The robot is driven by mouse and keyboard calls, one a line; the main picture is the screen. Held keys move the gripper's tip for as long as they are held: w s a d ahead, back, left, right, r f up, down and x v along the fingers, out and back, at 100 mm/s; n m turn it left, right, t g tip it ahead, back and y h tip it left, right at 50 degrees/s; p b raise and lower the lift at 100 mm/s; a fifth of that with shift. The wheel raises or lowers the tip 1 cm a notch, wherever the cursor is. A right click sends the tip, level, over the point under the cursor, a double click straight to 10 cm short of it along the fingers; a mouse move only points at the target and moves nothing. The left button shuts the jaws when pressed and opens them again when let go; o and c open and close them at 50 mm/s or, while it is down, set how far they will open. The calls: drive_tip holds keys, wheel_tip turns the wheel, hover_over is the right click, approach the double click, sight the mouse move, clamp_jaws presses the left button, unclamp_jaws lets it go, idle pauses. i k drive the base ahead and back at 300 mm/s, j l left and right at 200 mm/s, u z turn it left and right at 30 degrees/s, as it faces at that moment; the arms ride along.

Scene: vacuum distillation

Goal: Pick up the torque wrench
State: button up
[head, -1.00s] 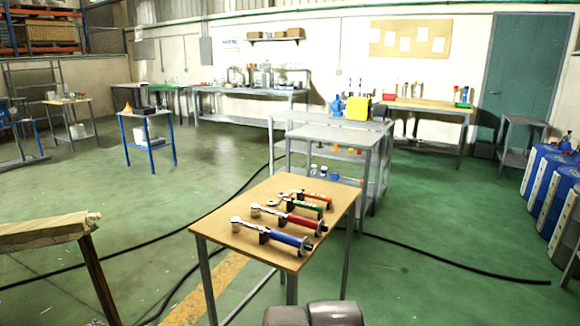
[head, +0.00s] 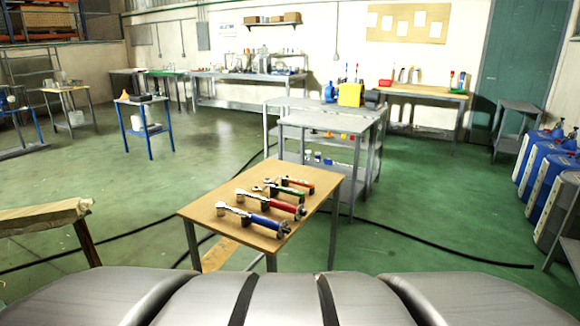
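Several wrench-like tools lie side by side on a small wooden-topped table (head: 203,209) in the middle of the head view. The nearest has a blue handle (head: 268,223), and behind it lie ones with a red handle (head: 283,206), a green handle (head: 291,193) and an orange handle (head: 299,184). Their metal heads point left, and they appear to rest on small dark supports. I cannot tell which one is meant by the torque wrench. A large grey part of my arm fills the bottom edge. My gripper does not show, and no tool is visibly held.
A grey metal bench (head: 335,122) stands just behind the wooden table. A wooden beam (head: 40,217) on a leg is at the left. Blue drums (head: 540,165) stand at the right.

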sight(241, 195)
drive_tip(key=u, duration=2.75)
drive_tip(key=z, duration=1.7)
drive_tip(key=i+z, duration=0.2)
drive_tip(key=z, duration=0.6)
drive_tip(key=i+j+u, duration=0.2)
drive_tip(key=i, duration=0.2)
drive_tip(key=i+j+u, duration=0.2)
drive_tip(key=i, duration=0.25)
